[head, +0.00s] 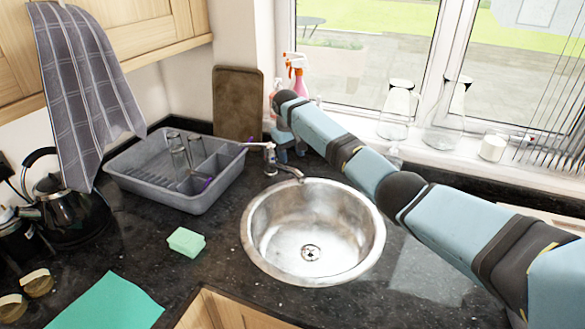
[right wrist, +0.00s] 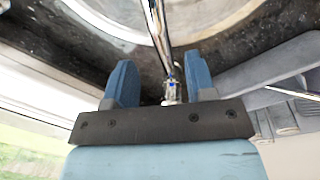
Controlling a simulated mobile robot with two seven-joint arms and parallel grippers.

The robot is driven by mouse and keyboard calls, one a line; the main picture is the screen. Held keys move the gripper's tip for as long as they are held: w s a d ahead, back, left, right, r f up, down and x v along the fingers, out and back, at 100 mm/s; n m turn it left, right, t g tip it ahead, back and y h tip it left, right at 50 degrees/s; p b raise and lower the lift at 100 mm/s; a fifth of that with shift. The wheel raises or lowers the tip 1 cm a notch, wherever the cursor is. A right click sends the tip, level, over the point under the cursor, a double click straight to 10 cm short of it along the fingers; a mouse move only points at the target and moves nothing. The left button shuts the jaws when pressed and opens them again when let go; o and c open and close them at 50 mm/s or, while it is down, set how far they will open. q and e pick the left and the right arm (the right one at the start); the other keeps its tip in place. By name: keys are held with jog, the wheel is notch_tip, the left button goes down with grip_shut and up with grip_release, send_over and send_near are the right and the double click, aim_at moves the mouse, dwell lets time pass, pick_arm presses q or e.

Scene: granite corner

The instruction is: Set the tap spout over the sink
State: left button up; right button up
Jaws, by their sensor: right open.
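The chrome tap (head: 270,158) stands at the back left of the round steel sink (head: 345,222). Its curved spout (head: 290,169) reaches right and forward, with its end near the sink's back left rim. My right gripper (head: 288,153) is low behind the tap, partly hidden by it and by my own arm. In the right wrist view, the right gripper (right wrist: 160,78) is open, its two blue fingers apart. The spout (right wrist: 159,35) and tap body (right wrist: 172,90) show between the fingers, nearer the right one, and the spout runs toward the sink (right wrist: 125,18). My left gripper is not in view.
A grey dish rack (head: 150,185) with glasses stands left of the tap. A green sponge (head: 186,242) lies left of the sink. Spray bottles (head: 297,82) and a brown board (head: 238,105) stand behind. Glasses (head: 397,105) line the sill near my right arm.

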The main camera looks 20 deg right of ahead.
notch_tip(320, 180, up, 6)
jog(key=shift+a+r+b, duration=0.2)
jog(key=shift+a+b, duration=0.1)
jog(key=shift+f, duration=0.1)
dwell(0.3)
